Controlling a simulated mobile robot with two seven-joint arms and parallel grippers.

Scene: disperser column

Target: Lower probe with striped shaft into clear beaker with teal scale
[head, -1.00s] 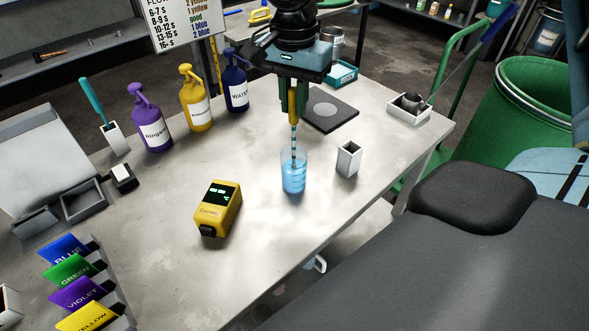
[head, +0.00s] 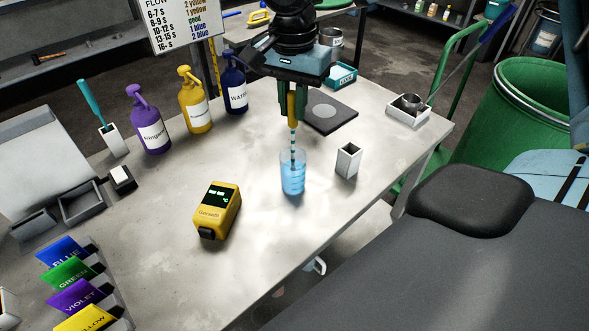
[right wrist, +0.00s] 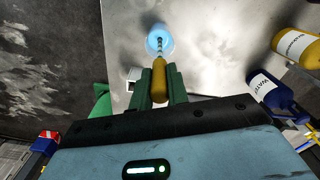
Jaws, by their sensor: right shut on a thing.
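My right gripper (head: 291,108) is shut on the yellow handle of the probe (head: 293,138), above the table. The probe hangs upright, and its striped shaft reaches down into the mouth of the clear beaker (head: 292,184), which holds blue liquid. I cannot tell how deep the tip is or whether it touches the glass. In the right wrist view the gripper fingers (right wrist: 160,82) grip the yellow handle, and the shaft points to the beaker (right wrist: 160,35). My left gripper is not in view.
A white square holder (head: 347,160) stands just right of the beaker. A yellow meter (head: 218,210) lies to its left. Purple (head: 150,122), yellow (head: 195,102) and blue (head: 235,88) bottles stand at the back left. A dark pad (head: 330,113) lies behind. The table between meter and beaker is clear.

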